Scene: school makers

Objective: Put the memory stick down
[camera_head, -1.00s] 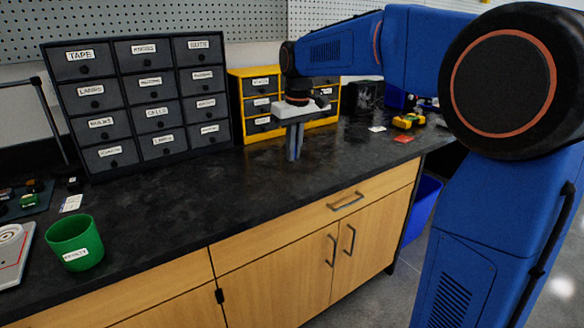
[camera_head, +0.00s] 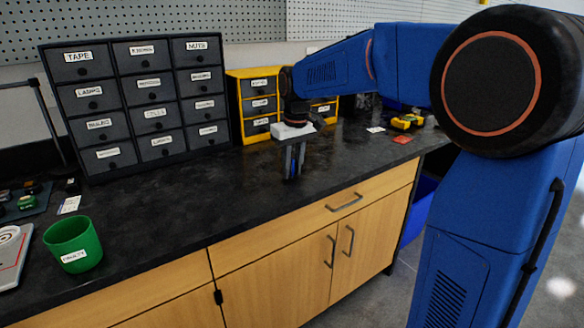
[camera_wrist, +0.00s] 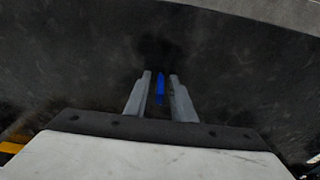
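The memory stick is a small blue piece (camera_wrist: 160,88) between the two grey fingers of my gripper (camera_wrist: 160,80) in the wrist view. A narrow dark gap shows on each side of it, so the fingers stand apart around it. In the head view my gripper (camera_head: 292,174) points straight down, its tips low at the black worktop (camera_head: 210,205), in front of the yellow drawer unit. A bit of blue shows between the fingers there. Whether the stick's lower end touches the worktop is hard to tell.
A black labelled drawer cabinet (camera_head: 138,104) stands left, and a yellow-framed drawer unit (camera_head: 240,104) close behind my gripper. A green cup (camera_head: 73,245) stands at the front left. A yellow item (camera_head: 407,122) and red card (camera_head: 406,138) lie right. The worktop's middle is clear.

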